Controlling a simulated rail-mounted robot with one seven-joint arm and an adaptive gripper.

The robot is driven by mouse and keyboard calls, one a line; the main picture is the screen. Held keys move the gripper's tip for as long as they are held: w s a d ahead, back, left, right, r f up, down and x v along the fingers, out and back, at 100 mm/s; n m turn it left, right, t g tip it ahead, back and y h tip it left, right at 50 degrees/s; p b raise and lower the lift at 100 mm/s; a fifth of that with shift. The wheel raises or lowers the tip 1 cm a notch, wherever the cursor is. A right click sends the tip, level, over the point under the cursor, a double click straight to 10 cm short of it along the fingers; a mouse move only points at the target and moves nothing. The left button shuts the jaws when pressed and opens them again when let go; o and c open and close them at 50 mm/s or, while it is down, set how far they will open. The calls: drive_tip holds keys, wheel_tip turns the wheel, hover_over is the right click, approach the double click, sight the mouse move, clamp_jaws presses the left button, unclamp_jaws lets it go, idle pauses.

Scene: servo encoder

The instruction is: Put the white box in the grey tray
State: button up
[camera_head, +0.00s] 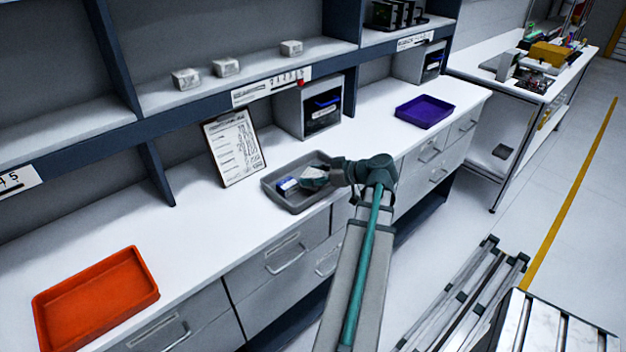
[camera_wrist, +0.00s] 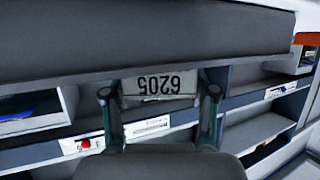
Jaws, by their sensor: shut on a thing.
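The white box (camera_wrist: 158,84) is held between the two fingers of my gripper (camera_wrist: 159,105); its face reads 6205, upside down in the wrist view. In the head view my gripper (camera_head: 314,177) is over the grey tray (camera_head: 298,203) on the counter, low and close to its inside. A blue-and-white block (camera_head: 288,186) shows in the tray just left of the fingers; I cannot tell if it is the held box or another. A grey wall (camera_wrist: 150,40), probably the tray's, crosses the top of the wrist view. Contact between box and tray floor is hidden.
A framed sheet (camera_head: 234,148) stands behind the tray on the left, and a grey bin (camera_head: 293,108) behind it. An orange tray (camera_head: 95,295) and a purple tray (camera_head: 424,111) lie farther along the counter. Three small white boxes (camera_head: 226,67) sit on the shelf above.

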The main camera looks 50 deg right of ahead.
drive_tip(key=shift+f+p, duration=0.3)
drive_tip(key=shift+f, duration=0.7)
drive_tip(key=shift+f+b, duration=0.2)
drive_tip(key=shift+b, duration=0.1)
drive_tip(key=o, duration=0.9)
drive_tip(key=shift+o, duration=0.2)
drive_tip(key=shift+r, duration=0.2)
drive_tip(key=shift+s+p, duration=0.2)
drive_tip(key=shift+p, duration=0.1)
drive_tip(key=b+v, duration=0.2)
drive_tip(key=v, duration=0.9)
drive_tip(key=shift+s+r, duration=0.2)
drive_tip(key=shift+s, duration=0.15)
drive_tip(key=shift+d, duration=0.1)
